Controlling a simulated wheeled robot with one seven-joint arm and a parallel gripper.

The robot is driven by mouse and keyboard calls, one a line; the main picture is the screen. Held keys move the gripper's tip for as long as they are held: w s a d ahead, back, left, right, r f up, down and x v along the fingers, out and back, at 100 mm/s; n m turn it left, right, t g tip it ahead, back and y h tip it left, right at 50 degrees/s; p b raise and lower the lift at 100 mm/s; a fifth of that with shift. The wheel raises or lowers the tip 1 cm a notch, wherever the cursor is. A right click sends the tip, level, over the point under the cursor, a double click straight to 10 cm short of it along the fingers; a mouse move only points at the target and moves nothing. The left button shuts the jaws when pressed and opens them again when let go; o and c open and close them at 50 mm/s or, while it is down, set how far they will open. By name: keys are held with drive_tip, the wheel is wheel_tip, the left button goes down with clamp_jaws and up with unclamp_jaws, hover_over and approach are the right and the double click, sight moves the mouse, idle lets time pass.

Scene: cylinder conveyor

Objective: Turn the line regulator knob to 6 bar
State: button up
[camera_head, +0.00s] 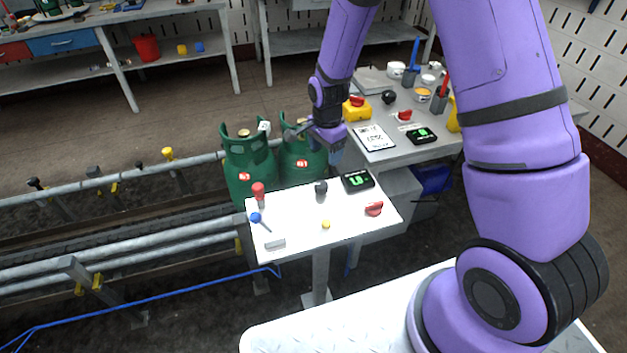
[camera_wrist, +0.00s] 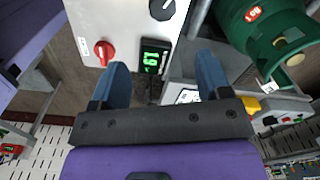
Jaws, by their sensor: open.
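A black knob (camera_head: 321,187) with a pale pointer mark sits on the white panel (camera_head: 290,212). No label tells me that it is the line regulator. It also shows, partly cut off, at the top of the wrist view (camera_wrist: 162,8). Beside it is a black box with a green display (camera_head: 357,180), also in the wrist view (camera_wrist: 154,56); it seems to start with 1, too small to read surely. My gripper (camera_head: 334,156) is open and empty, above the panel's back edge. In the wrist view its blue fingers (camera_wrist: 164,78) are apart, clear of the knob.
The panel also carries a red knob (camera_head: 374,208), a yellow button (camera_head: 326,225), a red-topped lever (camera_head: 258,190) and a blue-tipped lever (camera_head: 256,218). Green gas cylinders (camera_head: 250,170) stand behind it. A grey bench (camera_head: 395,150) at right holds another display and knobs. Conveyor rails run left.

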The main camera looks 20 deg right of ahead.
sight(321, 184)
drive_tip(key=shift+m, duration=0.3)
drive_tip(key=f, duration=1.3)
drive_tip(key=shift+w+a, duration=0.25)
drive_tip(key=shift+a, duration=0.15)
drive_tip(key=shift+c, duration=0.5)
drive_tip(key=c, duration=0.8)
drive_tip(key=shift+c, duration=0.2)
